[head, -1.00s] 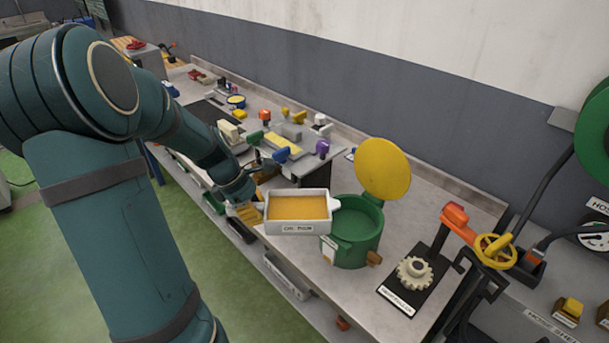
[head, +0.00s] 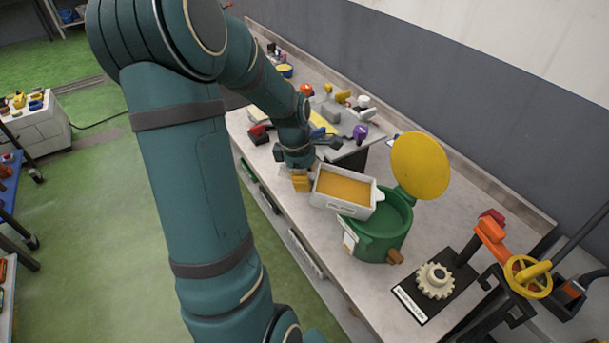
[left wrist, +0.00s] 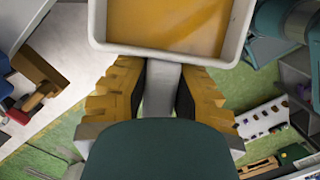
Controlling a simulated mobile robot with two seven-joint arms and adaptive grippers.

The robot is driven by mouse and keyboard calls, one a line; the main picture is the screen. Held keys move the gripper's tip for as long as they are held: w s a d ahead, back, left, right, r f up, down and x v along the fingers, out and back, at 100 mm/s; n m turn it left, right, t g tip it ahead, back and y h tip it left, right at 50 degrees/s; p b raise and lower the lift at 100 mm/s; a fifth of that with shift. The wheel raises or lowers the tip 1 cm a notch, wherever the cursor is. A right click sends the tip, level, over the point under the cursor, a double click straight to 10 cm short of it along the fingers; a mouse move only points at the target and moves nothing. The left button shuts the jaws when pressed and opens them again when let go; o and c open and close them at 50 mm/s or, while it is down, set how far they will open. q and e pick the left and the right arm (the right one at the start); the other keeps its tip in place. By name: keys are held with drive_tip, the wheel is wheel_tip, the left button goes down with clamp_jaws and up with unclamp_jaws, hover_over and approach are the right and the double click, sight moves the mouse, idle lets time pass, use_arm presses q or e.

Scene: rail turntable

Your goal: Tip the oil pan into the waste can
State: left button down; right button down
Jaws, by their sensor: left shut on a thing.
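The oil pan (head: 345,189) is a white rectangular pan with amber oil in it. My left gripper (head: 301,181) is shut on the pan's handle at its left end. In the left wrist view the yellow fingers (left wrist: 160,85) close on the grey handle below the pan (left wrist: 172,50). The green waste can (head: 380,240) stands on the bench with its round yellow lid (head: 420,166) raised. The pan is tilted in the picture, its right end at the can's left rim; I cannot tell whether they touch. Oil still shows in the pan. My right gripper is not in view.
A beige gear (head: 436,280) on a black plate and an orange-handled device with a yellow wheel (head: 528,277) stand right of the can. Several small parts crowd the bench behind the pan.

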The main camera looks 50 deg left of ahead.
sight(310, 174)
use_arm(q)
drive_tip(key=shift+w+d+r+g+y, duration=0.1)
drive_tip(key=shift+r+g+y, duration=0.1)
drive_tip(key=shift+r, duration=0.15)
drive_tip(key=shift+w+d+r+g+y, duration=0.1)
drive_tip(key=shift+r+g+y, duration=0.1)
drive_tip(key=shift+r, duration=0.15)
drive_tip(key=shift+w+d+r+g+y+p, duration=0.15)
drive_tip(key=shift+r+g+y+p, duration=0.1)
drive_tip(key=shift+r+g+y, duration=0.25)
drive_tip(key=shift+w+d+r+g+y+p, duration=0.2)
drive_tip(key=shift+r+g+y, duration=0.1)
drive_tip(key=shift+r, duration=0.35)
drive_tip(key=shift+w+d+r+g+y, duration=0.25)
drive_tip(key=shift+r+y, duration=0.05)
drive_tip(key=shift+r, duration=0.25)
drive_tip(key=shift+w+d+r+g+y, duration=0.2)
drive_tip(key=shift+r+g+y, duration=0.1)
drive_tip(key=shift+r, duration=0.25)
drive_tip(key=w+d+r+g+y+p, duration=0.2)
drive_tip(key=w+d+r+g+y, duration=0.2)
drive_tip(key=w+d+r+y, duration=0.1)
drive_tip(key=shift+w+d+r+p, duration=0.3)
drive_tip(key=shift+d+r, duration=0.3)
drive_tip(key=shift+r, duration=0.8)
drive_tip(key=shift+g, duration=0.25)
drive_tip(key=shift+d, duration=0.1)
